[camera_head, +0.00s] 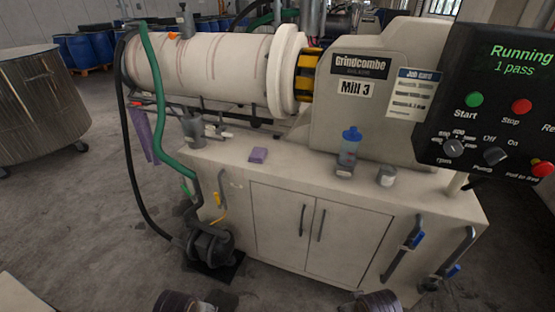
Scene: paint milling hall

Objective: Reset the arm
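Two dark, rounded parts of my own arms show at the bottom edge, one left of centre and one right of centre. No gripper fingers are visible at either one. Both are low in front of the mill cabinet (275,262), apart from it in the picture. The mill, labelled Mill 3, stands in the middle with a white horizontal cylinder (205,66). Its control panel (500,95) at the right reads "Running, 1 pass".
A pump (210,246) with a green hose (158,90) sits on the floor at left. A large metal vat (38,105) stands far left. Floor between is clear.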

